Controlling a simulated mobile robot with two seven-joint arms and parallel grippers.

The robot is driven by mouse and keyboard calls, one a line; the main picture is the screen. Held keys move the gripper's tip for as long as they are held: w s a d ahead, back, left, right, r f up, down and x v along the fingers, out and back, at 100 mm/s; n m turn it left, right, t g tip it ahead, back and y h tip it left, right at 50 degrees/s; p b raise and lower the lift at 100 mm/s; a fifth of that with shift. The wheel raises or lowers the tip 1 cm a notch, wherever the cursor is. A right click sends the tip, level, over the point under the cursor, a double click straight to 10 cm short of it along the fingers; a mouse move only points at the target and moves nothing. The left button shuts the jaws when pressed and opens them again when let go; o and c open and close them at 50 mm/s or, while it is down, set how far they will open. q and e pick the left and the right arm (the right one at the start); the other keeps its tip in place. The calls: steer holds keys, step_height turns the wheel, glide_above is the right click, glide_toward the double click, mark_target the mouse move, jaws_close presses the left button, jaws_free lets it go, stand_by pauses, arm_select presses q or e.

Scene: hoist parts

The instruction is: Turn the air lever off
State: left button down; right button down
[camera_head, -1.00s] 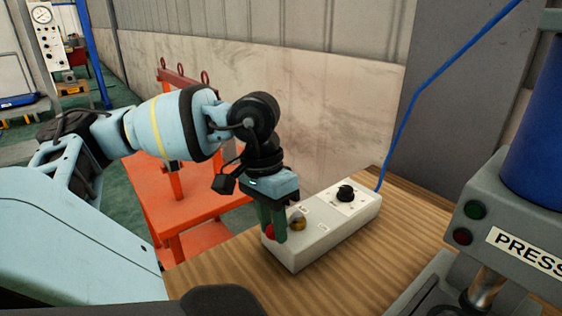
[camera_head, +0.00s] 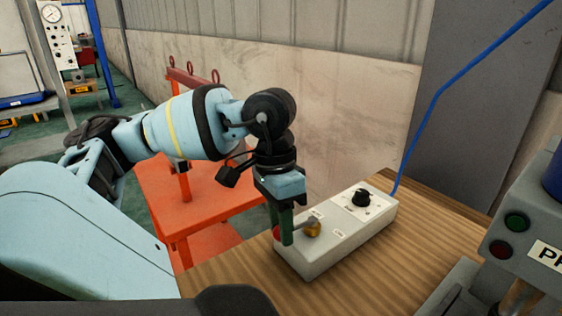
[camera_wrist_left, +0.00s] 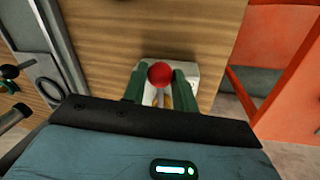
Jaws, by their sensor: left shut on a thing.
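The air lever has a red ball knob (camera_wrist_left: 160,74) and a brass base (camera_head: 313,229) on top of a white-grey control box (camera_head: 345,238). A bit of the knob also shows in the head view (camera_head: 277,232), beside the green fingers. My left gripper (camera_head: 287,224) reaches down over the near left end of the box. In the left wrist view, its two green fingers (camera_wrist_left: 160,86) stand on either side of the red knob and are shut on it. The fingers hide part of the lever in the head view. My right gripper is not in view.
The box sits on a wooden table (camera_head: 400,258) and has a black dial (camera_head: 361,199) at its far end. A blue hose (camera_head: 432,100) rises behind it. A press (camera_head: 525,235) stands at the right. An orange frame (camera_head: 160,190) stands behind my left arm.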

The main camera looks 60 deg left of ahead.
arm_select(q)
steer(key=c, duration=1.1)
jaws_free()
step_height(320, 180, up, 8)
steer(key=a+p, duration=0.1)
steer(key=p, duration=0.1)
steer(key=shift+a, duration=0.3)
steer(key=shift+w+f, duration=0.1)
